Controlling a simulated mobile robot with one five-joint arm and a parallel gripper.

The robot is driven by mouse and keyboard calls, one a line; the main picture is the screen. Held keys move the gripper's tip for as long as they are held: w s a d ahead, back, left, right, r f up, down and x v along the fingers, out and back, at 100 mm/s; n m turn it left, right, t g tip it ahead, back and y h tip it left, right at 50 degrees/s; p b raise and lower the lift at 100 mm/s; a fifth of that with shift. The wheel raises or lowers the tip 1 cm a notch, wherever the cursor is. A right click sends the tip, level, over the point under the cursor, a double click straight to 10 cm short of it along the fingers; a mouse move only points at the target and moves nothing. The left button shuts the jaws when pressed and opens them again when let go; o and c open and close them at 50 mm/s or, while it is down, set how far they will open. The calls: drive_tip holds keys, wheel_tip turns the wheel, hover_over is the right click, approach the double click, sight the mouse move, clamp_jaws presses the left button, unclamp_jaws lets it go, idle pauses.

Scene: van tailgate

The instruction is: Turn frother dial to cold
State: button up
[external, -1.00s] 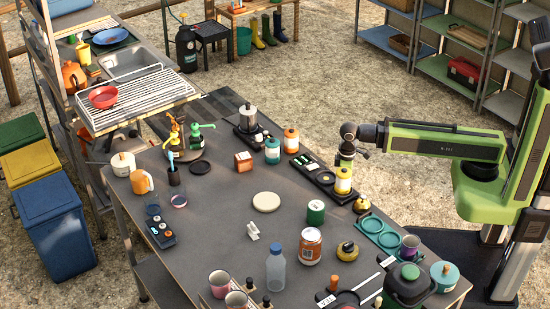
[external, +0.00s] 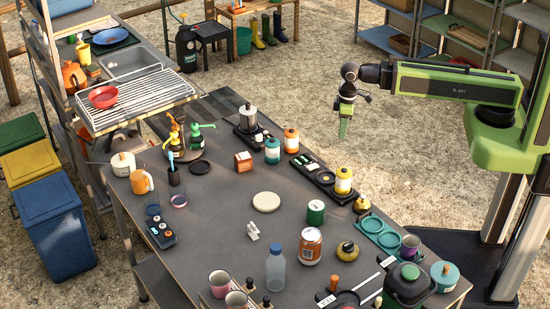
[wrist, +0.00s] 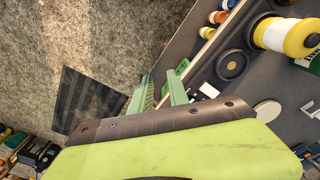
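My gripper (external: 343,135) hangs in the air past the table's right edge, pointing down. In the wrist view its two green fingers (wrist: 159,76) are apart with nothing between them. In the wrist view the canister (wrist: 287,36) and a dark round disc (wrist: 231,66) are beyond the fingers, not touched. I cannot tell for certain which part is the frother dial, nor its setting.
Orange (external: 291,141) and teal (external: 272,150) canisters stand beyond the black unit. A small brass pot (external: 361,204) and a teal ring tray (external: 369,226) are nearer. A dark device with round knobs (external: 160,234) lies at the table's left. Open ground lies under my gripper.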

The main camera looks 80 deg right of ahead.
drive_tip(key=w+r+n+p, duration=0.1)
drive_tip(key=w+r+p, duration=0.6)
drive_tip(key=r, duration=0.4)
drive_tip(key=n+p, duration=0.1)
drive_tip(key=n, duration=0.7)
hover_over(259, 135)
drive_tip(key=shift+g, duration=0.3)
wheel_tip(259, 135, down, 17)
drive_tip(key=b, duration=1.7)
drive_tip(key=shift+w+f, duration=0.1)
drive_tip(key=shift+f, duration=0.1)
drive_tip(key=shift+r, duration=0.1)
clamp_jaws()
